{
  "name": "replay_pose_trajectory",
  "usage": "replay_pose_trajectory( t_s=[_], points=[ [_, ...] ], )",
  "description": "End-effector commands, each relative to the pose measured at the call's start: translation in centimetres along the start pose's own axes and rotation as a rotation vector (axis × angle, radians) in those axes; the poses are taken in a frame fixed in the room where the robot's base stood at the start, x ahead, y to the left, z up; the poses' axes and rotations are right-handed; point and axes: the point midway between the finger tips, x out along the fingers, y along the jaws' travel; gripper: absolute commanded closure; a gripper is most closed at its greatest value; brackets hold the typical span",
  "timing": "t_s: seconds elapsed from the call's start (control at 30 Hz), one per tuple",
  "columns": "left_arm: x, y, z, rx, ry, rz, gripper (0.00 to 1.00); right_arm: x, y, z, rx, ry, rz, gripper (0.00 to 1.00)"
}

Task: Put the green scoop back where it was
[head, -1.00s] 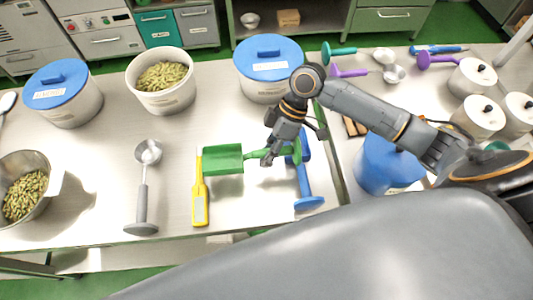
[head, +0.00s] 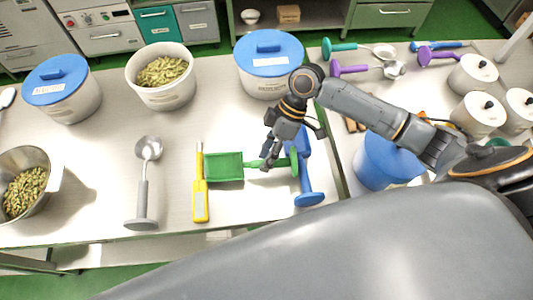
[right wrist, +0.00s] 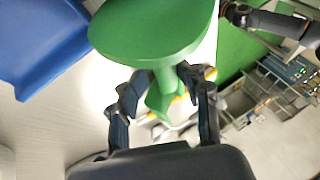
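The green scoop (head: 225,167) lies level at or just above the table, its pan pointing left; I cannot tell whether it touches. My right gripper (head: 269,163) is around its handle from above and looks shut on it. In the right wrist view the fingers (right wrist: 164,82) flank the green handle, with the scoop's round end disc (right wrist: 150,28) in front. The fingertips' contact is partly hidden. A blue scoop (head: 306,180) lies just right of it, partly behind the gripper. A yellow tool (head: 200,190) lies close left of the pan. My left gripper is not in view.
A metal scoop (head: 144,180) lies further left. A bowl (head: 46,200) and a tub (head: 133,82) hold green pieces. Blue-lidded tubs (head: 80,98) (head: 270,82) stand behind. A blue container (head: 378,165) and white lidded pots (head: 470,80) are right. The table behind the pan is clear.

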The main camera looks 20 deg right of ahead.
Motion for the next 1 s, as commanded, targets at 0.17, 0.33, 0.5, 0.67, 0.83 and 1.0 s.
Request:
replay_pose_trajectory(
  t_s=[0.17,0.33,0.5,0.67,0.83,1.0],
  points=[
    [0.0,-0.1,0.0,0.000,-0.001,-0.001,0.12,0.0,0.0,0.0,0.000,0.000,0.001,0.56],
    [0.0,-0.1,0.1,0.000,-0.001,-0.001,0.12,-0.2,0.0,-0.1,-0.001,0.001,0.001,0.56],
    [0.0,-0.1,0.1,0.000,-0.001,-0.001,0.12,-1.7,-0.3,-0.4,0.001,0.000,0.005,0.56],
    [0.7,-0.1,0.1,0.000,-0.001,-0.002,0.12,-5.1,-0.2,-0.4,-0.001,0.000,0.007,0.56],
    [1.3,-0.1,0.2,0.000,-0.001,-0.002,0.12,-8.9,-0.2,-0.4,-0.001,-0.001,0.006,0.56],
    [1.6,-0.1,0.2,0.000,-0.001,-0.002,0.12,-11.7,-0.3,-0.5,-0.001,0.000,0.004,0.56]
  ],
)
